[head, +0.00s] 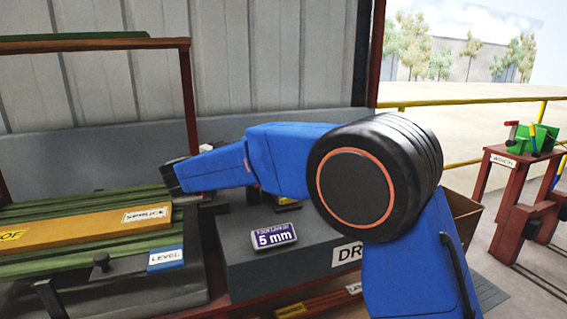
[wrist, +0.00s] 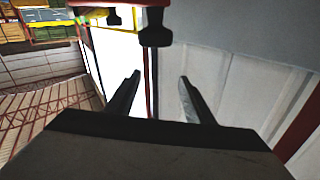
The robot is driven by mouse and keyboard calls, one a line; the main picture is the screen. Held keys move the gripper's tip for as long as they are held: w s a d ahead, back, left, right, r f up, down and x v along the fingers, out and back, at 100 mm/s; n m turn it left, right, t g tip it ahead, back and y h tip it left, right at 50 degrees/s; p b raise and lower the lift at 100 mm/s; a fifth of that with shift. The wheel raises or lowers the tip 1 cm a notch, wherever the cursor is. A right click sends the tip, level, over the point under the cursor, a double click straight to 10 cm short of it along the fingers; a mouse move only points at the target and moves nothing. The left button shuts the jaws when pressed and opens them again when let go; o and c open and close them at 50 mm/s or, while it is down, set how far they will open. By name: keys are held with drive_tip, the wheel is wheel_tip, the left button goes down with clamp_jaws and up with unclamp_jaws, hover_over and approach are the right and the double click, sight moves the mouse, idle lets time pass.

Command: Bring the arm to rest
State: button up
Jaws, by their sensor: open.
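My blue arm reaches across the head view from the lower right toward the left, with a large black joint in front. My gripper (head: 170,178) is at the arm's left end, above the green slatted rack, small and partly dark in this view. In the wrist view my gripper (wrist: 160,92) shows two dark fingers spread apart with nothing between them. Beyond the fingers are a pale ribbed wall and a bright opening. I cannot tell from these frames whether the fingers touch anything nearby.
An orange board labelled SPRUCE (head: 90,228) lies on the green slats. A LEVEL label (head: 165,259) is in front. A grey box (head: 240,265) carries a 5 mm tin (head: 274,236). A red stand labelled WINCH (head: 510,180) is at right, by a yellow rail (head: 440,103).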

drive_tip(key=w+d+r+n+t+y, duration=0.1)
drive_tip(key=d+r+n+t+y, duration=0.2)
drive_tip(key=d+r+n+y, duration=0.55)
drive_tip(key=s+d+f+g, duration=0.4)
drive_tip(key=s+d+f, duration=0.6)
drive_tip(key=s, duration=0.5)
drive_tip(key=s+d+f+g+y, duration=0.1)
drive_tip(key=s+d+f+g, duration=0.4)
drive_tip(key=s+d+f, duration=0.5)
drive_tip(key=s+d+f+g, duration=0.4)
drive_tip(key=s+d+f, duration=0.6)
drive_tip(key=s, duration=1.1)
drive_tip(key=d, duration=0.4)
drive_tip(key=shift+s+f+g+y, duration=0.2)
drive_tip(key=shift+s+g+y, duration=0.15)
drive_tip(key=shift+g, duration=0.05)
drive_tip(key=shift+a, duration=0.1)
